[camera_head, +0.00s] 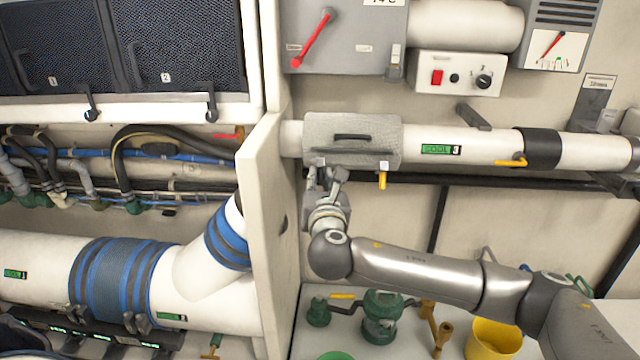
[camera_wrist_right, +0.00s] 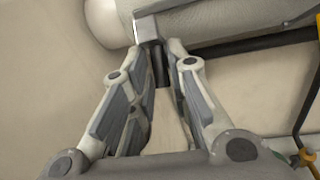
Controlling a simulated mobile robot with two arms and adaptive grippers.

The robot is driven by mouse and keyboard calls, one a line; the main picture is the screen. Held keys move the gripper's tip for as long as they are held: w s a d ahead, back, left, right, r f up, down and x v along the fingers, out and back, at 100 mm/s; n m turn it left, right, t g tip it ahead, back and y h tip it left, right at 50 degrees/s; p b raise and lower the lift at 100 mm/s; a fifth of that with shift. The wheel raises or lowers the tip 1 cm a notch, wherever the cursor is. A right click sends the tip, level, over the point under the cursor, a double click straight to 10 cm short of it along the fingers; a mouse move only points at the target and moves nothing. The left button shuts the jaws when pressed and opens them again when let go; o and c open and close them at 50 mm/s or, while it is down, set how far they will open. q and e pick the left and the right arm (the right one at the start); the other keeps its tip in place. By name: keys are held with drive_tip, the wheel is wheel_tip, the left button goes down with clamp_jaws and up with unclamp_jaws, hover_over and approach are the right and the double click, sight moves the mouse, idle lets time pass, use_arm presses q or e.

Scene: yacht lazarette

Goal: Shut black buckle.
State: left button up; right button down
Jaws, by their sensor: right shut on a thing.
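My right gripper (camera_head: 323,172) is at the cover's lower left edge. In the wrist view the fingertips of my right gripper (camera_wrist_right: 161,52) are closed around a narrow black piece (camera_wrist_right: 162,72), which looks like the black buckle. It hangs below a silver metal part (camera_wrist_right: 148,28) at the pipe. The fingers hide much of it in the head view, and I cannot tell whether it is latched. My left gripper is not in view.
A white upright panel (camera_head: 262,220) stands close to the left of my right gripper. A yellow tab (camera_head: 382,180) hangs under the cover's right end. A dark rail (camera_head: 450,181) runs below the pipe. Green valves (camera_head: 380,318) and a yellow bucket (camera_head: 494,340) are below my arm.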

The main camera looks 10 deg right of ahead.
sight(321, 167)
drive_tip(key=shift+w+r+m+g+y, duration=0.1)
drive_tip(key=shift+r+m+g+y, duration=0.2)
drive_tip(key=shift+r+g, duration=0.7)
drive_tip(key=g, duration=0.1)
drive_tip(key=r+g, duration=0.1)
drive_tip(key=g, duration=0.1)
drive_tip(key=shift+w+d, duration=0.15)
drive_tip(key=shift+w, duration=0.15)
drive_tip(key=shift+w+d+r+m+g+y, duration=0.15)
drive_tip(key=shift+w+r+g+y, duration=0.15)
drive_tip(key=shift+g, duration=0.55)
drive_tip(key=shift+w+r+m+g+y, duration=0.1)
drive_tip(key=shift+w+r+g+y, duration=0.2)
drive_tip(key=shift+g, duration=0.6)
drive_tip(key=shift+w+d+r+m+g+y, duration=0.15)
drive_tip(key=shift+w+r+g+y, duration=0.2)
drive_tip(key=shift+g, duration=0.5)
drive_tip(key=shift+s+r, duration=0.1)
drive_tip(key=c, duration=1.5)
unclamp_jaws()
drive_tip(key=shift+c, duration=0.2)
drive_tip(key=shift+o, duration=0.3)
